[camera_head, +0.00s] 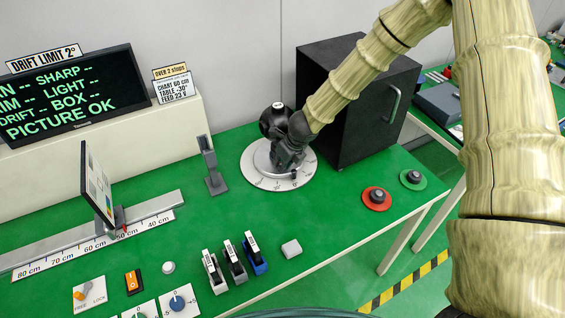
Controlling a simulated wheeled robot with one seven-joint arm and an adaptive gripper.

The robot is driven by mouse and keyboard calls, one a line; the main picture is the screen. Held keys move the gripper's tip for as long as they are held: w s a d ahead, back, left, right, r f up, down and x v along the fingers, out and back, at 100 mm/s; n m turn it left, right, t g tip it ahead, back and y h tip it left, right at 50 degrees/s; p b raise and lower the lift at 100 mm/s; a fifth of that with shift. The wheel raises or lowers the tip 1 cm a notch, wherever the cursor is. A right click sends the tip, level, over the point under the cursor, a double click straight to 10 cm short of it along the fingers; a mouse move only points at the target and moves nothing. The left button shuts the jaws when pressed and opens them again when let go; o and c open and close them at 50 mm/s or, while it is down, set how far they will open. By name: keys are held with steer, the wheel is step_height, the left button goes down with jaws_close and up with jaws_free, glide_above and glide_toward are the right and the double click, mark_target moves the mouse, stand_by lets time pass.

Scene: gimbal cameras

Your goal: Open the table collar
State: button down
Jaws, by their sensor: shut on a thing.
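The round white table (254,175) with a graduated rim lies flat on the green bench, and a grey collar ring sits at its middle. A black gimbal camera (273,117) stands on it, partly hidden by my gripper. My gripper (286,168) reaches down from the upper right to the front of the collar. Its dark fingers are shut on a part there, seemingly the table collar. The fingers cover most of that part, so I cannot tell the collar's exact position.
A black box (350,100) with a handle stands close behind and right of the table. A grey post (209,165) stands to the left. Red (376,198) and green (412,179) buttons sit at right. Several switches (235,262) line the front. A chart stands on a rail (150,210).

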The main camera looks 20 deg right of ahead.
steer(key=shift+d, duration=0.1)
steer(key=shift+d, duration=0.55)
steer(key=c, duration=1.4)
jaws_free()
steer(key=shift+a+r, duration=0.1)
steer(key=shift+v, duration=5.95)
steer(key=shift+p, duration=0.3)
